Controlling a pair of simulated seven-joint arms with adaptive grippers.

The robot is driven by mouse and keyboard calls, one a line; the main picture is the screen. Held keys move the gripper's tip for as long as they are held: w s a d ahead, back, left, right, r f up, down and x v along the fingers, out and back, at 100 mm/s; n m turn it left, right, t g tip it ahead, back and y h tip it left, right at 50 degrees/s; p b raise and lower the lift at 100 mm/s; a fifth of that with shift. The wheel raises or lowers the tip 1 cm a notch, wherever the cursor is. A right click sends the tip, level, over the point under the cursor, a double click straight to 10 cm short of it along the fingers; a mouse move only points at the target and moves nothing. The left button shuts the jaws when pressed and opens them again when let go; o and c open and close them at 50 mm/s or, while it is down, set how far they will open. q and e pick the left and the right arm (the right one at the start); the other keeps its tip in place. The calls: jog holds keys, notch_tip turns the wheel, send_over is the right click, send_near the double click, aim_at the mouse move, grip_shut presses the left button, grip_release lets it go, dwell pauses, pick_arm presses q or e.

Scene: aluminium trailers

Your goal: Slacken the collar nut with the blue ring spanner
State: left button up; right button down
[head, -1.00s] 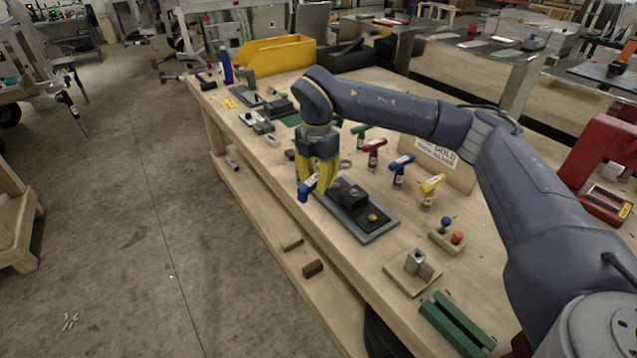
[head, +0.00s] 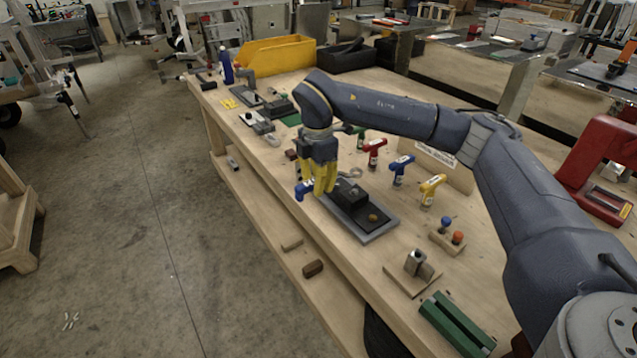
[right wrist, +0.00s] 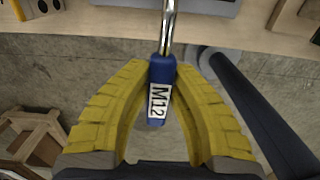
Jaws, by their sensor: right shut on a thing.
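My right gripper (head: 318,184) is shut on the blue handle (head: 303,190) of a tool, at the left end of a dark plate fixture (head: 378,232) on the bench. In the right wrist view the handle (right wrist: 160,88) is labelled M12, between the yellow fingers. A bright metal shaft (right wrist: 168,28) runs from it toward the bench; its far end is out of that view. The fixture carries a dark block (head: 349,191) and a small brass-coloured round piece (head: 373,218). I cannot make out the collar nut or the tool's ring end. My left gripper is not in view.
Green, red (head: 374,154), blue (head: 401,170) and yellow (head: 432,190) T-handled tools stand behind the fixture. A metal block on a wooden base (head: 413,275) and a green channel piece (head: 455,325) lie nearer. The bench's left edge runs close to the gripper, with open floor beyond.

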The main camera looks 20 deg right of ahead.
jog(key=shift+f, duration=3.25)
jog(key=shift+s+d+n, duration=0.15)
jog(key=shift+s+n, duration=0.25)
jog(key=shift+s, duration=0.05)
jog(key=s+d+n, duration=0.1)
jog(key=s+n, duration=0.1)
jog(key=s+d+n, duration=0.2)
jog(key=s+n, duration=0.1)
jog(key=s+d+n, duration=0.2)
jog(key=n, duration=0.1)
jog(key=shift+s+d, duration=0.1)
jog(key=shift+s, duration=0.1)
jog(key=d+n, duration=0.2)
jog(key=s+d+n, duration=0.1)
jog(key=d+n, duration=0.1)
jog(key=s+d+n, duration=0.1)
jog(key=d+n, duration=0.5)
jog(key=d, duration=0.1)
jog(key=shift+w+n, duration=0.25)
jog(key=shift+n, duration=0.15)
jog(key=shift+w+d+n, duration=0.2)
jog(key=shift+d+n, duration=0.3)
jog(key=shift+w+d+n, duration=0.2)
jog(key=shift+d+n, duration=0.3)
jog(key=shift+r, duration=0.1)
